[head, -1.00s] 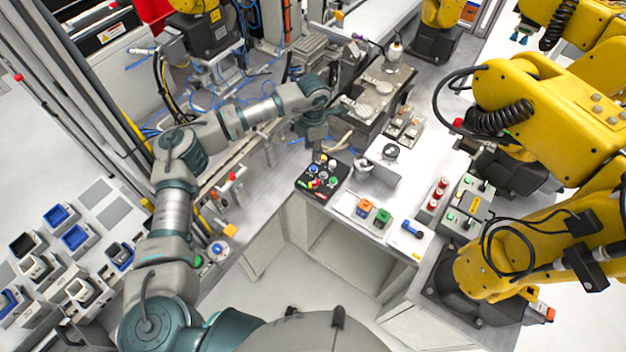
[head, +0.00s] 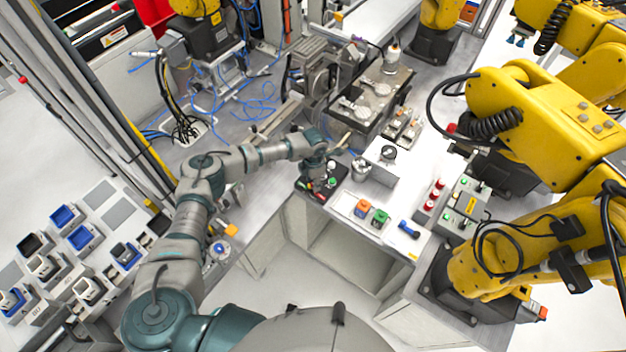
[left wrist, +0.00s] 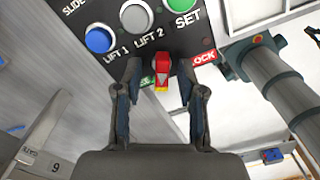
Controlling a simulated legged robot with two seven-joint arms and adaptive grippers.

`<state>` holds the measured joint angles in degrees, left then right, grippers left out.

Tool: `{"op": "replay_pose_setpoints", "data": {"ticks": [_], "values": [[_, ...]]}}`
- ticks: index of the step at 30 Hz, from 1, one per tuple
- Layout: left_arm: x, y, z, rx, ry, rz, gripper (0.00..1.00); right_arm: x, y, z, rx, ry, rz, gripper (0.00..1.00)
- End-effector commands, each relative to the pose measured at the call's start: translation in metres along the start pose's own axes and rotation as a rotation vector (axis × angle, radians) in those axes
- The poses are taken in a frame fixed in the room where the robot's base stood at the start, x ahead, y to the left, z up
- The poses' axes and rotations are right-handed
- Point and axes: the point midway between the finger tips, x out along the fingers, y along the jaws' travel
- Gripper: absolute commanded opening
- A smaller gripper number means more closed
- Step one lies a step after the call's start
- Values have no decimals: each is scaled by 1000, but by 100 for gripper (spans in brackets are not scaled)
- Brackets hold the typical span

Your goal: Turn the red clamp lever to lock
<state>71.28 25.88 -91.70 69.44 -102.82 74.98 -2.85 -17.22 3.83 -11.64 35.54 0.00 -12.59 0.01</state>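The red clamp lever (left wrist: 162,70), with a yellow tip, stands on the black control panel in the left wrist view. A red LOCK label (left wrist: 204,57) is to its right, with part of a green label below. My left gripper (left wrist: 162,92) is open, one finger on each side of the lever, with visible gaps between. In the head view my left gripper (head: 321,175) hangs over the black control panel (head: 303,186) and hides part of it; the lever cannot be made out there. My right gripper is not in view.
Blue (left wrist: 98,39), white (left wrist: 136,17) and green (left wrist: 182,4) buttons sit beside the lever on the panel. A small metal device (head: 361,170) stands right of the gripper. Orange (head: 362,207) and green (head: 380,216) blocks sit farther right. Large yellow arms (head: 550,115) fill the right side.

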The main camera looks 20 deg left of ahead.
Motion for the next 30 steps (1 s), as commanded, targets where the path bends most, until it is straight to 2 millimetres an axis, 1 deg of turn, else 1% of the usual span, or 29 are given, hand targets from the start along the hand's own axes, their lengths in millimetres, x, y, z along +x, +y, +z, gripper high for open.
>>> {"op": "replay_pose_setpoints", "data": {"ticks": [7, 8, 9, 12, 18, 23, 30], "values": [[1, 1, -1, 0, -1, -1, 40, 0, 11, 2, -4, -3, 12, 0], [1, 1, -1, 0, -1, -1, 32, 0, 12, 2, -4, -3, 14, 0], [1, 2, -1, 0, -1, -1, 22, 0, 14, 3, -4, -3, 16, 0], [1, 2, -2, 0, -1, -2, 0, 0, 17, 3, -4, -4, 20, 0], [2, 2, -3, -1, 0, -2, 0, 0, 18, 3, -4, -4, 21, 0], [2, 2, -3, -21, 3, -1, 0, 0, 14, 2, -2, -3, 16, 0], [2, 2, -4, -132, 4, -1, 0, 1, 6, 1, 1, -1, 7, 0]]}}
